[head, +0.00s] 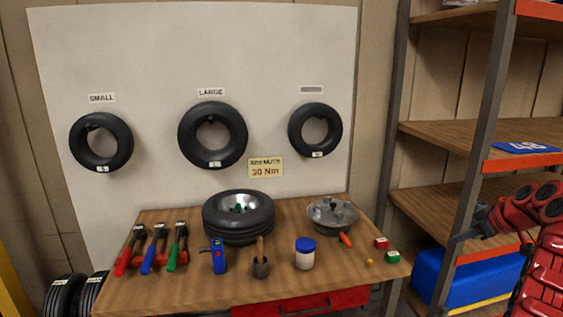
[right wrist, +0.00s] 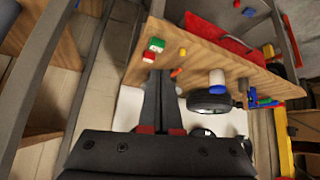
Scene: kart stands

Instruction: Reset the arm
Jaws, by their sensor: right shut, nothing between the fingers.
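My right arm, red, comes in at the right edge of the head view, raised beside the shelf. Its dark right gripper (head: 459,239) is in front of the shelf, right of the workbench (head: 190,291) and apart from it. In the right wrist view the two dark fingers of the right gripper (right wrist: 158,78) lie together, shut, with nothing between them. They point toward the bench edge in that picture. My left arm and gripper are not in view.
Tyres hang on the white board (head: 260,60). The shelf (head: 480,137) with a blue bin (head: 470,281) stands close to my right gripper.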

